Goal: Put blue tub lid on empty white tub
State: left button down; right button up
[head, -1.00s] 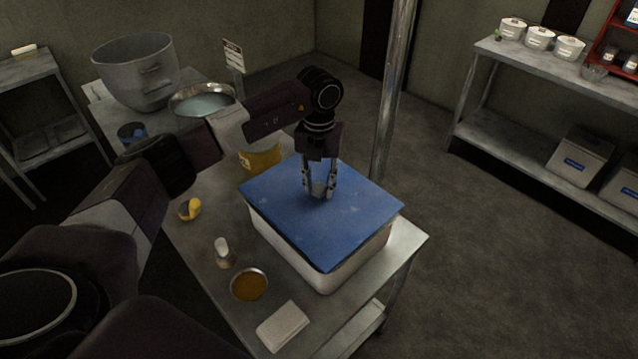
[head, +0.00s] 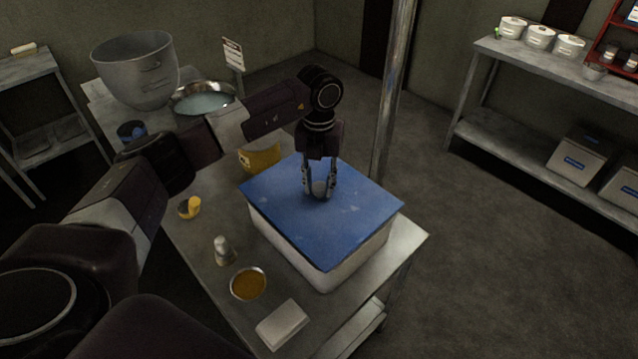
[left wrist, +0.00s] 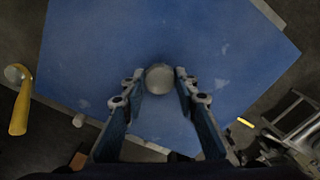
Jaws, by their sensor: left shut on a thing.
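The blue tub lid (head: 345,225) lies over the top of the white tub (head: 290,250) on the metal table, covering its opening, so the tub's inside is hidden. The lid looks roughly lined up with the rim. My left gripper (head: 320,193) points down at the lid's middle and is shut on the lid's round grey knob. In the left wrist view the knob (left wrist: 160,78) sits between the fingertips, with the blue lid filling most of the picture. My right gripper is not in view.
A metal pole (head: 391,100) rises behind the table.

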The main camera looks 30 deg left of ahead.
pick_arm(q)
jog(key=shift+f+b, duration=0.4)
jog(key=shift+f, duration=0.05)
dwell(0.5)
jog(key=c, duration=1.4)
grip_release()
jog(key=shift+c, duration=0.2)
notch_tip(320, 180, up, 12)
